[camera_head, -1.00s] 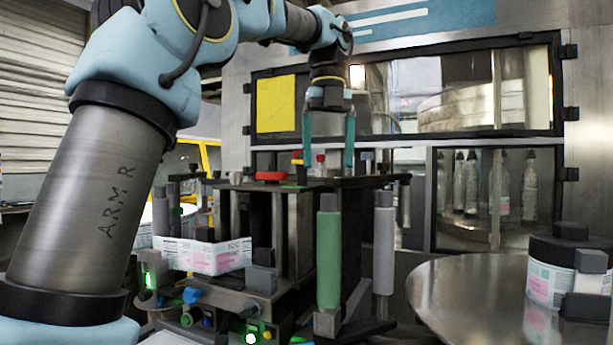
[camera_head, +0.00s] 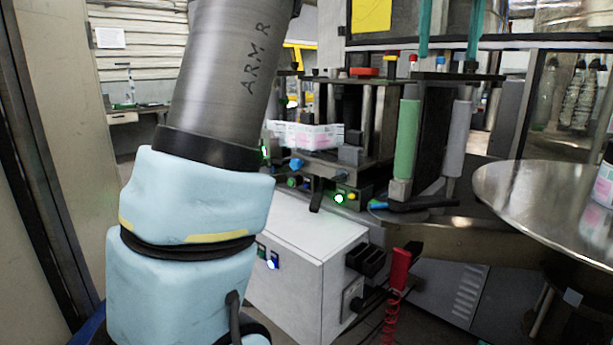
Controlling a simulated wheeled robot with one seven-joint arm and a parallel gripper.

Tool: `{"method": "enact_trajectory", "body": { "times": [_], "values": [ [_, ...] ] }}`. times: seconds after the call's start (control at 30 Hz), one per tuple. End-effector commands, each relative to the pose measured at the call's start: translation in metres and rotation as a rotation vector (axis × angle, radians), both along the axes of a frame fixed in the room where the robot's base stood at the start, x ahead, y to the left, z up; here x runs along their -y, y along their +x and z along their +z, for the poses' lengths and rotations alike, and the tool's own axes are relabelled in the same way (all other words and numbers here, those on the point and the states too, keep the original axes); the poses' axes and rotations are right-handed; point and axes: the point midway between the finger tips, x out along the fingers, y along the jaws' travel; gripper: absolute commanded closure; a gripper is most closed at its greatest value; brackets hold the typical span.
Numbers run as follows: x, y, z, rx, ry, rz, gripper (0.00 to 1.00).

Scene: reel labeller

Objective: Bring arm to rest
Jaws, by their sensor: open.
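My arm, marked "ARM R", rises through the left half of the head view. Only the teal fingers of my gripper (camera_head: 449,28) show, at the top edge right of centre. They point down, are spread apart and have nothing visible between them. Their tips are near the top plate of the reel labeller (camera_head: 420,77), close to a small red-capped part (camera_head: 413,64); I cannot tell how much gap there is. The wrist and the upper part of the gripper are out of frame.
A white cabinet (camera_head: 300,250) stands below the labeller, with a red handle (camera_head: 400,268) on a coiled cord at its right. A round metal table (camera_head: 540,205) is at the right. A green roller (camera_head: 406,140) and a label strip (camera_head: 305,134) are on the labeller.

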Motion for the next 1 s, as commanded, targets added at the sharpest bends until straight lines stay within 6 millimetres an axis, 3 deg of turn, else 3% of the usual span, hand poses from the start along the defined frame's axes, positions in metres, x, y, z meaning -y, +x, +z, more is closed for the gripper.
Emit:
{"method": "enact_trajectory", "body": {
  "times": [0.33, 0.57, 0.77, 1.0],
  "values": [
    [-0.014, 0.021, -0.036, 0.01, -0.003, 0.264, 0.12],
    [-0.037, 0.041, -0.079, 0.019, -0.011, 0.576, 0.12],
    [-0.079, 0.06, -0.141, 0.029, -0.028, 1.012, 0.12],
    [-0.17, 0.057, -0.246, 0.031, -0.078, 1.815, 0.12]
  ]
}}
